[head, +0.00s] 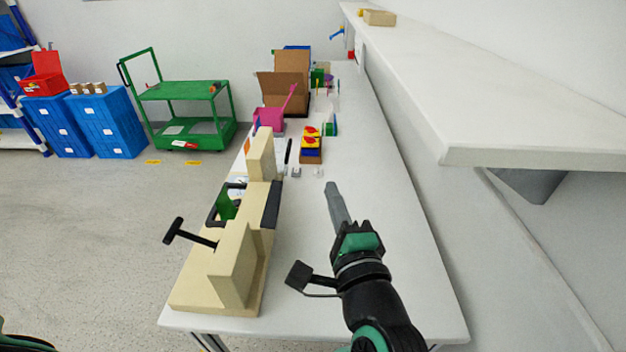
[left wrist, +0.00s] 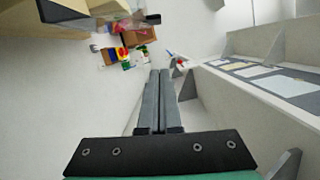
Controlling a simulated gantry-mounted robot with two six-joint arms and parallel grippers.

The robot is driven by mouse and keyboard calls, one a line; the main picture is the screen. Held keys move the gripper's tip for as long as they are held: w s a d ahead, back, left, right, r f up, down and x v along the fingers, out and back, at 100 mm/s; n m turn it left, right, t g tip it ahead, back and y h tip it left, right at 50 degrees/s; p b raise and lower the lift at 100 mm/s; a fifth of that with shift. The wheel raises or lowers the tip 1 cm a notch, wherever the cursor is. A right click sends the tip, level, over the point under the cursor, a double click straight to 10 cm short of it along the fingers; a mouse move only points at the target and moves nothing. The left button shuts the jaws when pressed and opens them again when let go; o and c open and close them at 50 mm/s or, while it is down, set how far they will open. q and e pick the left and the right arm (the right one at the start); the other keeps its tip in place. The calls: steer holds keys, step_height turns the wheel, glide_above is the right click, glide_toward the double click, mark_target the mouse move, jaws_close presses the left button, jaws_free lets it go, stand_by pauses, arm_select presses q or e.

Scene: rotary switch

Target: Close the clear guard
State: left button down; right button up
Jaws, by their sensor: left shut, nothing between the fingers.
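I cannot make out the clear guard for certain in either view. A small unit with yellow and red parts on a dark blue body (head: 311,145) stands mid-table in the head view. Its colours show small and blurred in the left wrist view (left wrist: 123,53). My left gripper (head: 333,187) is over the near part of the table, to the right of a beige fixture and nearer to me than the coloured unit. Its fingers (left wrist: 160,72) are together with nothing between them. My right gripper is in neither view.
A beige vise-like fixture (head: 232,262) with a black T-handle stands along the table's left edge. A magenta object (head: 268,121) and an open cardboard box (head: 285,85) stand farther back. A white shelf (head: 500,100) overhangs at right.

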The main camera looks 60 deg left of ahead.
mark_target(277, 177)
arm_select(q)
steer(key=s+a+r+b, duration=0.1)
steer(key=a+b, duration=0.1)
steer(key=a, duration=0.9)
steer(key=shift+b, duration=0.4)
steer(key=shift+a+r, duration=0.2)
